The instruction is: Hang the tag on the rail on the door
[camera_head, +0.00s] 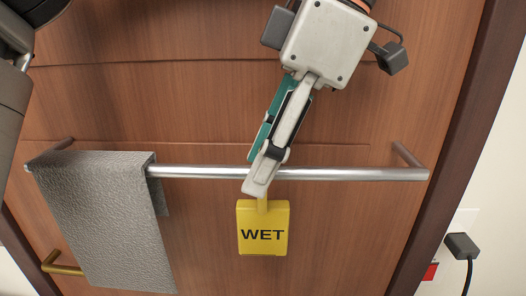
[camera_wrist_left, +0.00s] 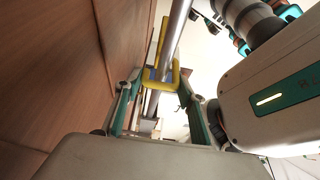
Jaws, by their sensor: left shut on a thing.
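The yellow tag (camera_head: 263,228) reads WET and is upright just below the metal rail (camera_head: 350,174) on the brown door (camera_head: 190,90). My left gripper (camera_head: 262,178) comes down from above, in front of the rail, and is shut on the tag's upper part. In the left wrist view, the tag's yellow hook (camera_wrist_left: 160,84) is between the fingers of the left gripper (camera_wrist_left: 158,98). The rail (camera_wrist_left: 176,30) runs past the hook there and appears to lie within its bend. Whether the hook rests on the rail is hidden. My right gripper is not in view.
A grey towel (camera_head: 100,215) hangs over the rail's left part. The rail is bare right of the tag, up to its end bracket (camera_head: 408,157). A brass handle (camera_head: 62,269) is at lower left. A black plug (camera_head: 461,245) with a cord is on the right wall.

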